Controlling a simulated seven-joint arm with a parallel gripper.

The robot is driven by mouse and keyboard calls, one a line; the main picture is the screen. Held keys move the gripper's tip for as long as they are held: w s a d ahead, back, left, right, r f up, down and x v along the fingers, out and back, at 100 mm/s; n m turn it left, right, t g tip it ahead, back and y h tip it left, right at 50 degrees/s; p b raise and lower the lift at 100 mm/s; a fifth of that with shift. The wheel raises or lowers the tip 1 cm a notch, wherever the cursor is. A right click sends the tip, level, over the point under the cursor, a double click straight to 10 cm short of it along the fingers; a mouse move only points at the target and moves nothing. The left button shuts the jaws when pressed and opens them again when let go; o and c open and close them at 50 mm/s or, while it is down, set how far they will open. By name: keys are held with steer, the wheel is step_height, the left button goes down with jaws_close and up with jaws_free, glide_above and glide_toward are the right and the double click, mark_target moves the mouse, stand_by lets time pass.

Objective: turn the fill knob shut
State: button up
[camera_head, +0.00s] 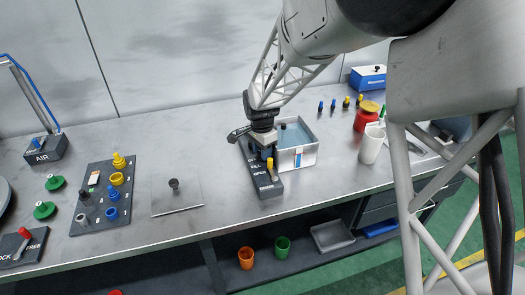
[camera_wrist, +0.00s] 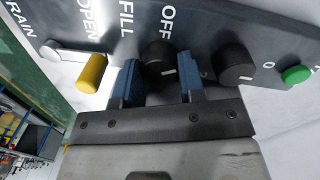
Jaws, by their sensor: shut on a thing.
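The dark control panel (camera_head: 268,190) stands at the bench's front edge, with "FILL" and "OPEN" lettering on top. In the wrist view the black fill knob (camera_wrist: 157,58) sits beside the words FILL and OFF, with a short white mark on its near face. My gripper (camera_wrist: 160,82) has its blue fingers on either side of this knob and is shut on it. In the head view my gripper (camera_head: 263,150) comes down over the panel and hides the knob.
A yellow drain lever (camera_wrist: 92,72) is close left of the fingers; a second black knob (camera_wrist: 236,62) and a green button (camera_wrist: 296,75) are to the right. A water tank (camera_head: 298,158) stands right behind the panel. A white cup (camera_head: 372,145) stands further right.

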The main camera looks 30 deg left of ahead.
steer(key=o, duration=0.9)
steer(key=shift+m, duration=0.3)
